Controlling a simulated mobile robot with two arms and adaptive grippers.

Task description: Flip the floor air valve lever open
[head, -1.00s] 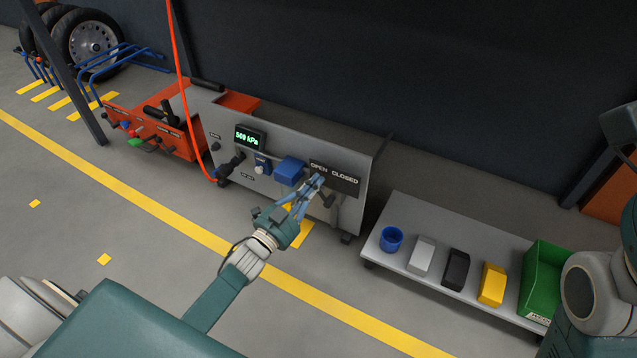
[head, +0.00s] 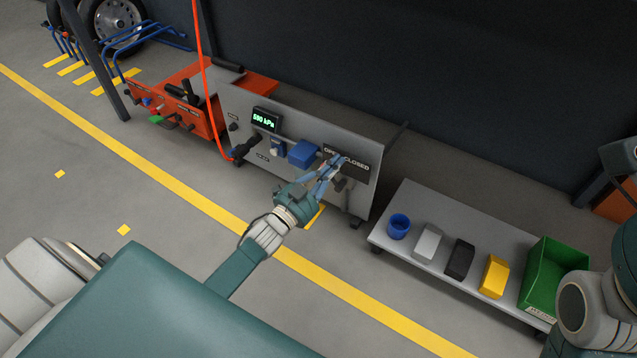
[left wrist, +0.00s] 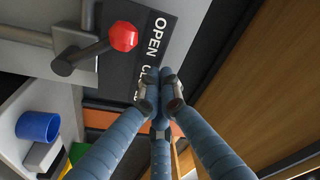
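The floor air valve lever (left wrist: 90,52) is on the front of the grey cabinet (head: 262,178). In the left wrist view its dark handle slants up to a red knob (left wrist: 124,36), which lies beside the word OPEN on the black label plate (left wrist: 150,30). In the head view my fingers hide most of the lever. My left gripper (head: 338,164) is at the label plate. In the left wrist view its fingertips (left wrist: 160,80) are together with nothing between them, apart from the knob and over the CLOSED lettering, which they partly cover. My right gripper is out of view.
A low grey shelf (head: 385,241) to the right bears a blue cup (head: 398,226), several blocks and a green bin (head: 553,270). A blue box (head: 303,153) and a lit pressure display (head: 265,120) are left of the label. A red hose (head: 204,60) hangs further left.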

